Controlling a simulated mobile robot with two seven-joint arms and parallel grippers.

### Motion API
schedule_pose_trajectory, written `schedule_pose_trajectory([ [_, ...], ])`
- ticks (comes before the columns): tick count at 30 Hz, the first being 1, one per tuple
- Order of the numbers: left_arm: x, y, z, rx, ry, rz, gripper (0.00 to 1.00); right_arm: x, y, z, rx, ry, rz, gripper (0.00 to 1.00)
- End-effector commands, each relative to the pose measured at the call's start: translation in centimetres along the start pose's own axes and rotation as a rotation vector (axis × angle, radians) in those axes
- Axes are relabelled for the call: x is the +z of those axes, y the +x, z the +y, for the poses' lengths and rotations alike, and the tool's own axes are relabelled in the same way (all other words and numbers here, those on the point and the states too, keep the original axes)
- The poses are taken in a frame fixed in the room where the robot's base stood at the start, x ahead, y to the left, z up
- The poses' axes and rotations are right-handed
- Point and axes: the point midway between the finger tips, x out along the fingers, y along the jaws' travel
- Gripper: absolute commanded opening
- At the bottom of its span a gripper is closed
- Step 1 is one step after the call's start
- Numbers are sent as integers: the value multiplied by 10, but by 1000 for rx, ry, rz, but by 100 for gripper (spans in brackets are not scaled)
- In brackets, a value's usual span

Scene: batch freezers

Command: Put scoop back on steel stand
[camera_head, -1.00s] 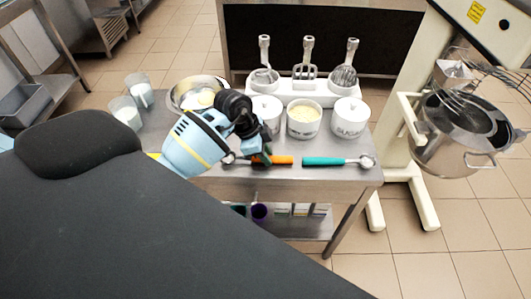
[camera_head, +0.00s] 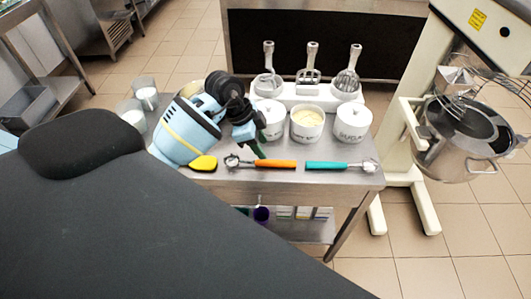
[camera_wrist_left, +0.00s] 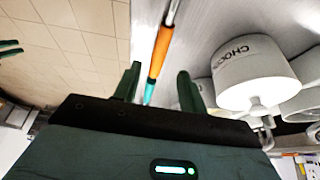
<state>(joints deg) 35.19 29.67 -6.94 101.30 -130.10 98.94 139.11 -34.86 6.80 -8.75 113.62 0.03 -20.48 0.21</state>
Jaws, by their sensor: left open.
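A scoop with an orange handle (camera_head: 275,163) and a metal head lies on the steel stand (camera_head: 345,179), near its front edge. A scoop with a teal handle (camera_head: 326,165) lies to its right, in line with it. My left gripper (camera_head: 256,147) is open and empty, just behind the orange scoop's head end. In the left wrist view the open fingers (camera_wrist_left: 158,88) point at an orange handle (camera_wrist_left: 161,48), with a teal part (camera_wrist_left: 149,92) seen between them.
White canisters (camera_head: 307,124) stand close behind the scoops, with a white rack of whisk tools (camera_head: 312,90) further back. A yellow-headed utensil (camera_head: 204,163) lies left of the orange scoop. Cups (camera_head: 134,117) stand at the left. A mixer bowl (camera_head: 455,145) is at the right.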

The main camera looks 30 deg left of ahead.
Motion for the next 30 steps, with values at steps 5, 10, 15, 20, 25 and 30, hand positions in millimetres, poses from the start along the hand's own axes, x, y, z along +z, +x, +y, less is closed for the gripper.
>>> schedule_pose_trajectory([
  [5,-1,-34,-1,-4,1,0,42,-6,-1,0,2,0,11,36],
  [10,0,-50,0,-1,1,0,42,-7,-2,0,2,2,13,36],
  [15,0,-55,0,2,1,0,42,-7,-2,-1,2,5,12,36],
  [20,0,-54,0,2,0,0,42,-7,-2,-1,3,5,12,36],
  [25,-6,-44,10,30,43,45,42,-6,-2,0,3,4,12,36],
  [30,-41,-4,66,148,258,355,42,-6,-2,0,3,4,11,36],
])
